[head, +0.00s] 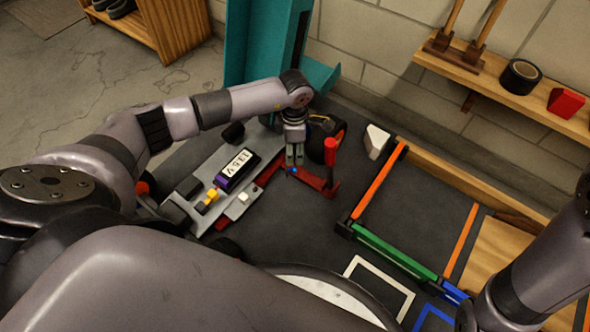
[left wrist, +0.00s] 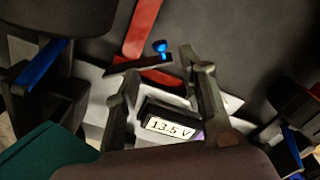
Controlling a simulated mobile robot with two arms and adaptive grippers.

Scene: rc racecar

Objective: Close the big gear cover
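The car's grey chassis (head: 185,215) lies on the dark table, with a purple and black battery pack (head: 236,170) on it. The pack's label reads 13.5 V in the left wrist view (left wrist: 168,127). A flat red part (head: 318,181) with a small blue piece (left wrist: 160,47) lies at the car's far end. I cannot tell for sure which part is the big gear cover. My left gripper (head: 294,162) points down just above the red part, by the blue piece. Its fingers stand apart and look empty in the left wrist view (left wrist: 160,63). My right gripper is out of view.
An upright red cylinder (head: 331,151) and a black wheel (head: 322,138) stand close to the right of my left gripper. A frame of orange bars (head: 376,184) and a green bar (head: 393,251) lies on the right. Dark table between them is clear.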

